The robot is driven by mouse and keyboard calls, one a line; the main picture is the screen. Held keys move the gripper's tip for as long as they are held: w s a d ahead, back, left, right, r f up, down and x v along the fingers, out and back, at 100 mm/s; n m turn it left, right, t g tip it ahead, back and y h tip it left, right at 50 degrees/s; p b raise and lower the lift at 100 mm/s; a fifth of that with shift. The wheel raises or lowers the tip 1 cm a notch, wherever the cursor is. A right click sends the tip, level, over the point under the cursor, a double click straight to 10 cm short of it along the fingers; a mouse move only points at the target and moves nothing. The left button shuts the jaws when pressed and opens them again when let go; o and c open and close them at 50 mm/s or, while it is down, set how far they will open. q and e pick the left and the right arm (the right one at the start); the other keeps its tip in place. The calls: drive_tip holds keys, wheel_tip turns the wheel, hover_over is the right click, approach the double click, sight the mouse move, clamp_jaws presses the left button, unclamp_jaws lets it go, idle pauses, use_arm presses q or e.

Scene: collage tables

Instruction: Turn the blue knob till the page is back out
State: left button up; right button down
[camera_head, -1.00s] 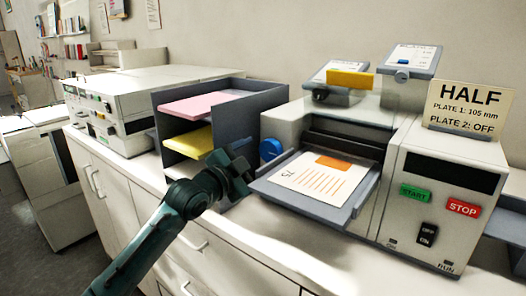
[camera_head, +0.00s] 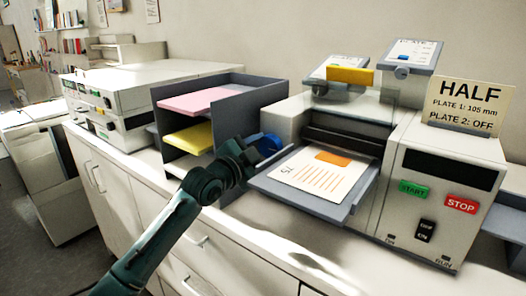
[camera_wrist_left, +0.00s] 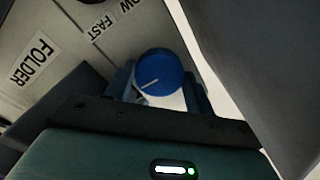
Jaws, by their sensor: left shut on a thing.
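The blue knob (camera_head: 268,145) is on the left side of the folding machine, beside the feed tray. My left gripper (camera_head: 250,152) is at the knob, shut on it. In the left wrist view the knob (camera_wrist_left: 159,74) sits between the two fingers of the left gripper (camera_wrist_left: 160,92), with a white line on its face pointing to the lower left. The page (camera_head: 321,174), white with an orange block and orange lines, lies on the grey tray (camera_head: 300,205) at the front of the machine. My right gripper is not in view.
A grey rack (camera_head: 245,100) with pink and yellow paper stands just left of the knob. A control panel (camera_head: 443,195) with START and STOP buttons is at the right, under a sign (camera_head: 465,104) reading HALF. The counter in front of the tray is clear.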

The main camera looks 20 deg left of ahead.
use_arm(q)
drive_tip(key=c, duration=0.3)
drive_tip(key=shift+m, duration=0.3)
drive_tip(key=m+p, duration=0.1)
drive_tip(key=m, duration=0.2)
drive_tip(key=shift+a+r+m+p, duration=0.1)
drive_tip(key=shift+r+m+p, duration=0.05)
drive_tip(key=shift+m+p, duration=0.7)
drive_tip(key=shift+m, duration=0.75)
drive_tip(key=m, duration=0.3)
drive_tip(key=shift+m, duration=1.9)
